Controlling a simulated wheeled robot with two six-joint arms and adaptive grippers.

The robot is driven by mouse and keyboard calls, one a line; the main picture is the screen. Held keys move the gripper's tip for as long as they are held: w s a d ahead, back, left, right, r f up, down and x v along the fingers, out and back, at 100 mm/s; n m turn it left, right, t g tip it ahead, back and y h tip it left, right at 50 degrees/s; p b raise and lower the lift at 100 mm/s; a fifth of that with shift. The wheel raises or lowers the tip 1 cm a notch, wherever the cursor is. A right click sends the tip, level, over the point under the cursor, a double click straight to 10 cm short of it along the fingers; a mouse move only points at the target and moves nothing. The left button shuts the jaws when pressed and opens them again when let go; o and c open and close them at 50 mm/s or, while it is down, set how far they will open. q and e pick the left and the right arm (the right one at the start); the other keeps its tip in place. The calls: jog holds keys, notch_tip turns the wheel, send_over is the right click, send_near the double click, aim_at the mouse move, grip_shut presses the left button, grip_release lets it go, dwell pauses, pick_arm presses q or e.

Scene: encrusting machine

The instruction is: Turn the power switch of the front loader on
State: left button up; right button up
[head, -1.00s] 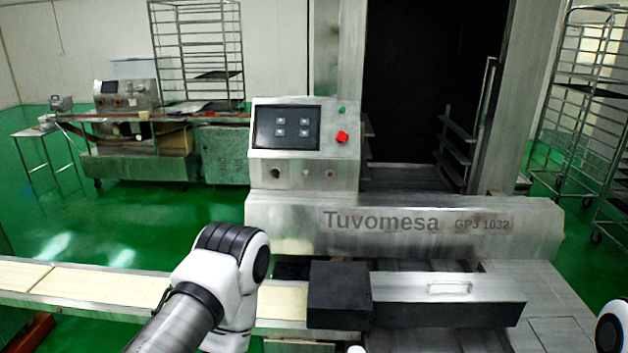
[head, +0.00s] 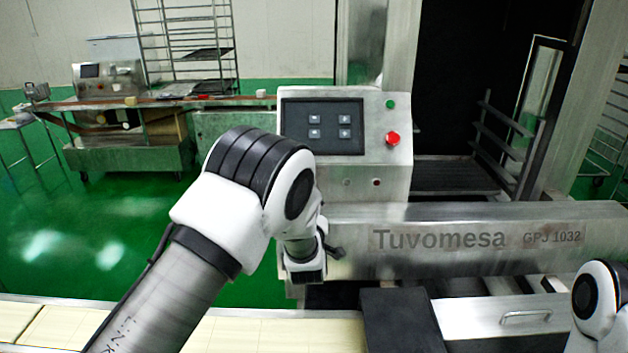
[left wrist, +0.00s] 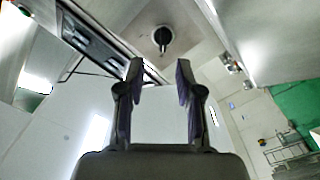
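The front loader's control box (head: 400,170) stands at the centre of the head view. Its black rotary switch (left wrist: 162,36) shows in the left wrist view on a grey metal face, ahead of my fingertips; my left arm hides it in the head view. My left gripper (left wrist: 158,72) is open and empty, its two fingers apart, with the switch beyond the gap between them and apart from them. In the head view only a dark part of this gripper shows below the box. My right arm shows at the right edge, but its gripper is out of frame.
The box carries a dark screen (head: 323,127), a green button (head: 390,104) and a red button (head: 393,139). Below is the Tuvomesa housing (head: 480,240). A black block (head: 400,320) and a handled metal cover (head: 500,318) lie in front. A pale conveyor (head: 270,335) runs along the left.

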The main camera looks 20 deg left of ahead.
pick_arm(q)
jog(key=x, duration=0.2)
jog(key=p+x, duration=0.1)
jog(key=x, duration=0.1)
jog(key=p+x, duration=0.1)
jog(key=x, duration=0.2)
jog(key=shift+s+a, duration=0.1)
jog(key=shift+a, duration=0.2)
jog(key=shift+w+f, duration=0.1)
jog(key=shift+w, duration=0.15)
jog(key=shift+s, duration=0.15)
grip_shut()
